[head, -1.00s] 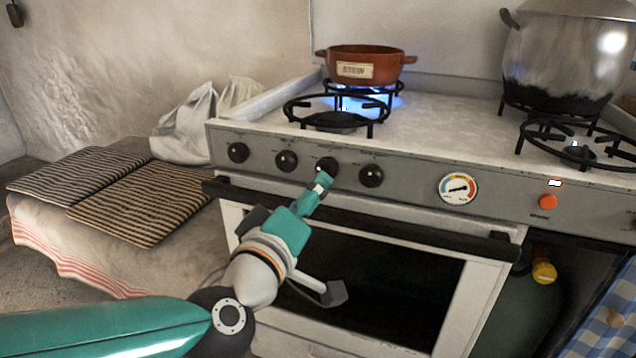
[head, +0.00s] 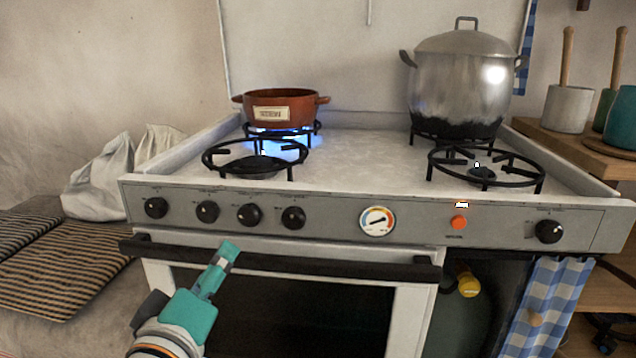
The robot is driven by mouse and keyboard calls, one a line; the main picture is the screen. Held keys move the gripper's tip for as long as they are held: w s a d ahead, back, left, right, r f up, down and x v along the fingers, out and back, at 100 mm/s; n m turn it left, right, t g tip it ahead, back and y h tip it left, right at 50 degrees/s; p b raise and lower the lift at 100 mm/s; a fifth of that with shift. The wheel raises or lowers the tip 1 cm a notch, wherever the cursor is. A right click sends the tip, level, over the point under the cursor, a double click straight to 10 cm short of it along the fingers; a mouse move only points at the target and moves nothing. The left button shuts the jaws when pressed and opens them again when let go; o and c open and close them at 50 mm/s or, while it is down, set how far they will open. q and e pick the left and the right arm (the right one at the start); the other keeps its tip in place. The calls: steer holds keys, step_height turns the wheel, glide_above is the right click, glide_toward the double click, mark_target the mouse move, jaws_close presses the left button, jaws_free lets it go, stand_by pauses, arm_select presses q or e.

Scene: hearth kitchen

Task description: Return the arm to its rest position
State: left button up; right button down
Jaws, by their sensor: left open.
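My left gripper (head: 214,274), teal with pale bands, reaches up from the bottom left in the head view. It is open and I see nothing in it. Its visible fingertip shows in front of the oven's dark handle bar (head: 350,268), below the row of black knobs. It shows apart from the knobs, the nearest being a black knob (head: 249,214). The rest of the left arm is cut off by the bottom edge. My right gripper is out of view.
A brown pot (head: 310,116) sits over a blue flame on the back left burner. A big steel pot (head: 440,85) stands at the back right. Striped mats (head: 65,262) lie left of the stove. A checked cloth (head: 545,305) hangs at the right.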

arm_select(q)
steer(key=w+a+f+g+y+p, duration=0.15)
steer(key=w+f+g, duration=0.3)
steer(key=f, duration=1.05)
step_height(320, 180, down, 18)
steer(key=s+a+f+m+g+p, duration=0.1)
steer(key=s+m+g, duration=0.15)
steer(key=g, duration=0.25)
steer(key=s+d+f+m+g+h+p, duration=0.1)
steer(key=s+d+f+m+g+h, duration=0.25)
steer(key=s+f, duration=0.5)
steer(key=s+d+f+m+g+h, duration=0.25)
steer(key=s+d+f+g, duration=0.2)
steer(key=s+f, duration=0.4)
step_height(320, 180, up, 38)
steer(key=p, duration=3.8)
steer(key=shift+s, duration=0.2)
steer(key=shift+m+t+y, duration=0.25)
